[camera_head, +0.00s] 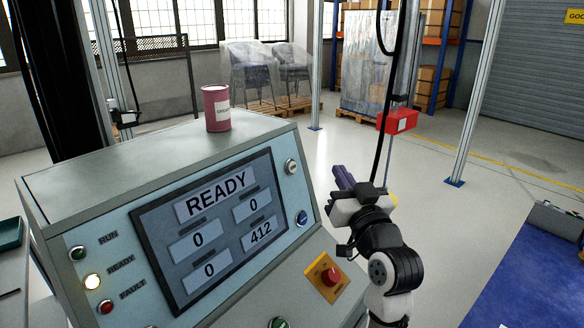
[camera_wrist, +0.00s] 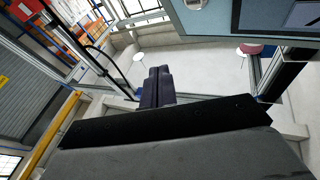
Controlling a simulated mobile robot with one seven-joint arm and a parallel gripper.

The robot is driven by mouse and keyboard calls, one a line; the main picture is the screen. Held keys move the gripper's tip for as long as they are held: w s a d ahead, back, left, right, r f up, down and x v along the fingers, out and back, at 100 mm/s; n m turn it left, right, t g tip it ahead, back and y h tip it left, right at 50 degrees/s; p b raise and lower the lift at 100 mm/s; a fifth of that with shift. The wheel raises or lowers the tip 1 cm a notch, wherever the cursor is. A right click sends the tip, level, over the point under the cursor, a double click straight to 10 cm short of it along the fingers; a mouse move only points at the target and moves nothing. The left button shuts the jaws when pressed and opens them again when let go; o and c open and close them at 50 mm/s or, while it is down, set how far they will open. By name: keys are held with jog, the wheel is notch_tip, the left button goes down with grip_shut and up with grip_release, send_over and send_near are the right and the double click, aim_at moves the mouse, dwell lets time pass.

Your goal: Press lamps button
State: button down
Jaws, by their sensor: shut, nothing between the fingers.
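The grey console (camera_head: 130,165) has a pale blue sloped panel with a dark screen (camera_head: 210,230) reading READY. A silver round control (camera_head: 291,167) and a blue round button (camera_head: 302,217) sit right of the screen. Their labels are too small to read, so I cannot tell which is the lamps button. Three lamps stand at the panel's left: green RUN (camera_head: 78,253), lit READY (camera_head: 92,282) and red FAULT (camera_head: 105,307). My gripper (camera_head: 343,178) is shut and empty, apart from the panel and to its right. Its fingers (camera_wrist: 157,86) also show in the wrist view.
A red stop button on a yellow plate (camera_head: 330,277) and a partly cut-off green button (camera_head: 279,322) are lower on the console. A pink can (camera_head: 216,108) stands on top. A red box (camera_head: 397,121) hangs behind my gripper.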

aim_at(292, 167)
jog(key=shift+w+a, duration=0.1)
jog(key=shift+a, duration=0.05)
jog(key=w+a+f, duration=0.2)
jog(key=w+a, duration=0.2)
jog(key=a, duration=0.3)
jog(key=shift+w, duration=0.25)
jog(key=shift+f, duration=0.1)
dwell(1.9)
jog(key=shift+w+a, duration=0.2)
jog(key=shift+a, duration=0.15)
jog(key=shift+w+a+f, duration=0.15)
jog(key=shift+w+a, duration=0.05)
jog(key=shift+a, duration=0.1)
dwell(0.8)
jog(key=shift+d, duration=0.1)
jog(key=shift+s+d, duration=0.4)
jog(key=shift+d, duration=0.15)
